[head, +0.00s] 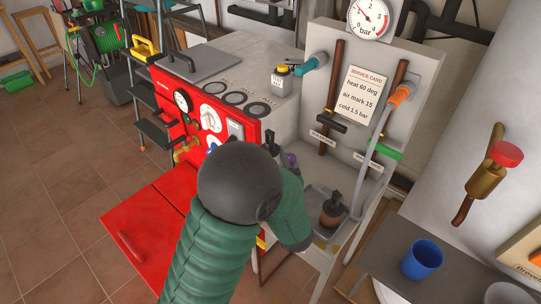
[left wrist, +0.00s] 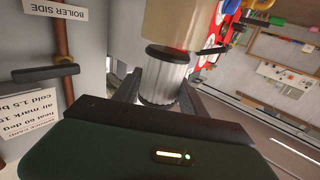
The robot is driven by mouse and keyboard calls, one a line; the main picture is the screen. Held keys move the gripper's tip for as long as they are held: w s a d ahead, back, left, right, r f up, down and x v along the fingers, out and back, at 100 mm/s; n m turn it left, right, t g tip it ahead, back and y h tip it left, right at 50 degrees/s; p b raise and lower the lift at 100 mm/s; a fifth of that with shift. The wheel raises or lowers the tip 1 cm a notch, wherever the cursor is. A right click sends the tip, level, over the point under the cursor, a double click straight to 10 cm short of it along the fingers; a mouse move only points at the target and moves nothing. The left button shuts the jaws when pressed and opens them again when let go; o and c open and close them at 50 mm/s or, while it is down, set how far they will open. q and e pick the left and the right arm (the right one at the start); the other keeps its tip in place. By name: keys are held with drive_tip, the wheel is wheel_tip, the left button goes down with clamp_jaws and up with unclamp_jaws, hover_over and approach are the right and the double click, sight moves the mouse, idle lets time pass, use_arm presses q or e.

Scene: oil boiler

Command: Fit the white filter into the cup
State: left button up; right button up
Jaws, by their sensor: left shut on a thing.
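The white pleated filter (left wrist: 163,75) is between the dark fingers of my left gripper (left wrist: 158,92), which are shut on it. The filter has a dark end ring. That end meets the edge of a beige cylinder (left wrist: 182,22), apparently the cup, in the left wrist view; I cannot tell whether it enters it. In the head view a brown jar (head: 332,213) with dark parts on top stands in the grey tray, right of my left arm, and may be that cup. My arm hides the filter there, and my fingertips are hard to make out. My right gripper is not in view.
The red boiler (head: 205,125) stands left of my arm, with its red door (head: 150,225) open. A grey hose (head: 372,155) hangs right of the jar. A blue cup (head: 422,259) stands on the grey side table (head: 385,265). The service card (head: 362,95) is on the back panel.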

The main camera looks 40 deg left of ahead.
use_arm(q)
drive_tip(key=shift+f, duration=0.2)
drive_tip(key=shift+f+b, duration=0.9)
drive_tip(key=shift+r+p, duration=1.1)
drive_tip(key=shift+r, duration=0.1)
drive_tip(key=shift+f, duration=0.1)
